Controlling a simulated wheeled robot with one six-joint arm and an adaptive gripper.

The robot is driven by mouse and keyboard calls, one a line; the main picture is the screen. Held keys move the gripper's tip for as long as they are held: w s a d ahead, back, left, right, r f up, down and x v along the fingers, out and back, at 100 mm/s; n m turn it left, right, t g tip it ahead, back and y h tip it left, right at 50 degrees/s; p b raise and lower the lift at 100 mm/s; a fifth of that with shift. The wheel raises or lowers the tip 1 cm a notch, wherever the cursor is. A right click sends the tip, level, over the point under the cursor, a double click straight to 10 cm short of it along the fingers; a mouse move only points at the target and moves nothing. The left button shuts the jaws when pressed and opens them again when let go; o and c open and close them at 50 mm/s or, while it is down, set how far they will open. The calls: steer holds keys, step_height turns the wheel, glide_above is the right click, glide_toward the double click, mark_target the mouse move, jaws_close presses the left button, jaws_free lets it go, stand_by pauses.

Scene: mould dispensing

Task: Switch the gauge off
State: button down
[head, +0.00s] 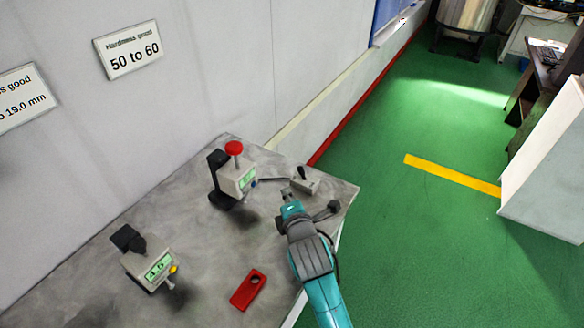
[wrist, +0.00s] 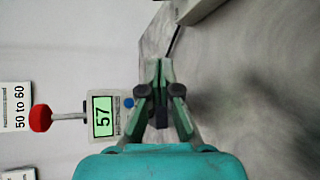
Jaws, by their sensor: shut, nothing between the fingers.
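A gauge with a red knob (head: 238,178) stands on the grey table, its small green display lit. In the wrist view this gauge (wrist: 103,116) reads 57 and has a blue button on its side. A second gauge (head: 150,262) stands nearer on the left, its lit display apparently reading 4.6, with a yellow button. A small grey box with a dark lever (head: 303,182) sits near the table's back right; a dark cable runs between it and the red-knobbed gauge. My gripper (head: 287,191) is shut and empty, right of the red-knobbed gauge and near the box. Contact cannot be told.
A red piece with a hole (head: 248,289) lies on the table (head: 205,275) at the front. Wall signs include one reading 50 to 60 (head: 129,50). Green floor (head: 400,200) lies beyond the table's right edge. Bare table separates the two gauges.

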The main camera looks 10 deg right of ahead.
mark_target(302, 174)
steer(key=x, duration=1)
steer(key=shift+d, duration=0.1)
steer(key=shift+s+d+r, duration=0.15)
steer(key=shift+d+r, duration=0.05)
steer(key=shift+d, duration=0.25)
steer(key=shift+s+d+r, duration=0.15)
steer(key=shift+d, duration=0.3)
steer(key=shift+s+d+r, duration=0.1)
steer(key=shift+d+r, duration=0.1)
steer(key=shift+d, duration=0.2)
steer(key=shift+s+d+r, duration=0.15)
steer(key=shift+d+r, duration=0.05)
steer(key=shift+d, duration=0.25)
